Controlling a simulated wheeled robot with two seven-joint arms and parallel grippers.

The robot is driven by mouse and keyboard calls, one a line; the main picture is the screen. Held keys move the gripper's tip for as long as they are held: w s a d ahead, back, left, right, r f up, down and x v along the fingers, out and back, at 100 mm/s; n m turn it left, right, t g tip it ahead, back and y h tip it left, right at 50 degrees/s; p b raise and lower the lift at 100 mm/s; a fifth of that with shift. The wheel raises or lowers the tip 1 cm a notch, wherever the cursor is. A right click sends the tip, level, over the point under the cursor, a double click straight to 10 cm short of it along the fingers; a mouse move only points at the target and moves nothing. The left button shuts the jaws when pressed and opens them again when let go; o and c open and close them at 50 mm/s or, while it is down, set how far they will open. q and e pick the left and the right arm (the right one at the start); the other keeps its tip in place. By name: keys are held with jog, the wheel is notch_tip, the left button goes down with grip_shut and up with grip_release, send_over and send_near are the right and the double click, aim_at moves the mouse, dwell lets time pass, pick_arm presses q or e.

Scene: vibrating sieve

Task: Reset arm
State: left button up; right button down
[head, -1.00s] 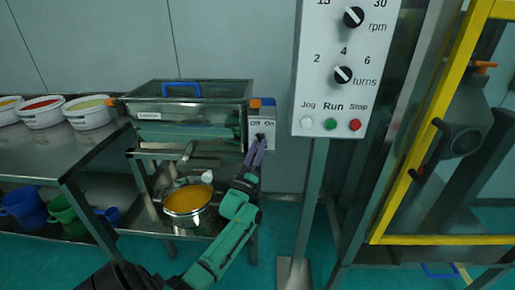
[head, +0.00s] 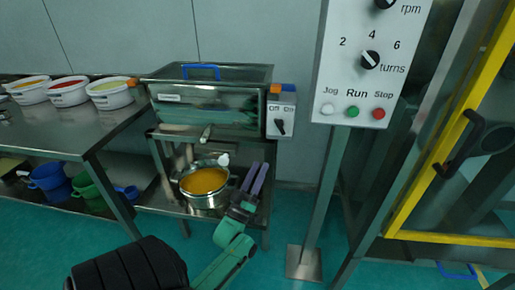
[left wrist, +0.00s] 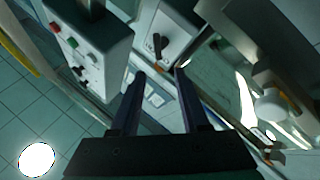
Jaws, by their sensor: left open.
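My left gripper (head: 256,180) is open and empty, with its two purple fingers pointing up in front of the lower shelf, just right of the pot. In the left wrist view its two dark fingers (left wrist: 158,82) stand apart with nothing between them. Beyond them is the switch box (left wrist: 165,32) of the sieve. In the head view the vibrating sieve (head: 205,100) stands above the shelf, and its Off/On switch box (head: 281,113) is above and right of the gripper. The gripper looks clear of the switch. My right gripper is out of view.
A steel pot of orange content (head: 204,182) sits on the lower shelf beside my gripper. A control panel (head: 370,65) on a post (head: 318,210) stands to the right, before a yellow-framed machine (head: 415,190). White tubs (head: 110,95) stand on the left table.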

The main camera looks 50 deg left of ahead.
pick_arm(q)
jog(key=shift+s+d+f, duration=0.1)
jog(key=shift+s+f, duration=0.05)
jog(key=shift+s, duration=0.1)
dwell(0.3)
